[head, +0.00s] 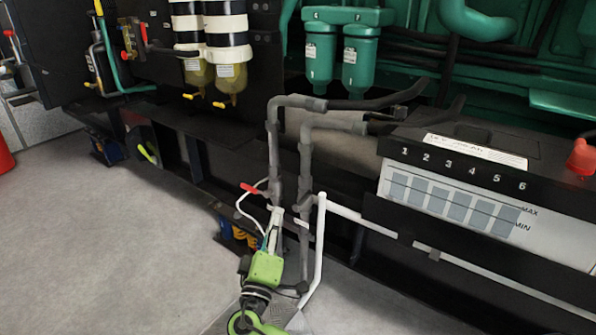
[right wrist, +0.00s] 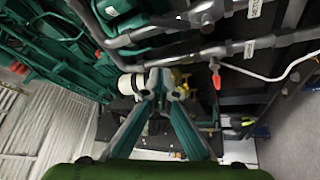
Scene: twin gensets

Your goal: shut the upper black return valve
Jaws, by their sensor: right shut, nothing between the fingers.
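Two grey pipes (head: 275,140) drop side by side in the middle of the head view. A red lever (head: 250,188) sticks out to the left beside the left pipe. The red lever also shows in the right wrist view (right wrist: 215,78), hanging below a grey pipe with labels. No valve is clearly readable as the upper black return valve. My right gripper (head: 271,238) is low in front of the pipes, below the red lever; in the wrist view its fingers (right wrist: 160,82) meet, empty. Contact with the pipes cannot be told. My left gripper is out of view.
A battery box (head: 400,195) numbered 1 to 6 stands at right, with a white pipe (head: 400,245) running along below it. Two green filter housings (head: 320,55) and two yellow-bottomed filters (head: 231,80) hang above. Open grey floor (head: 110,240) lies at left.

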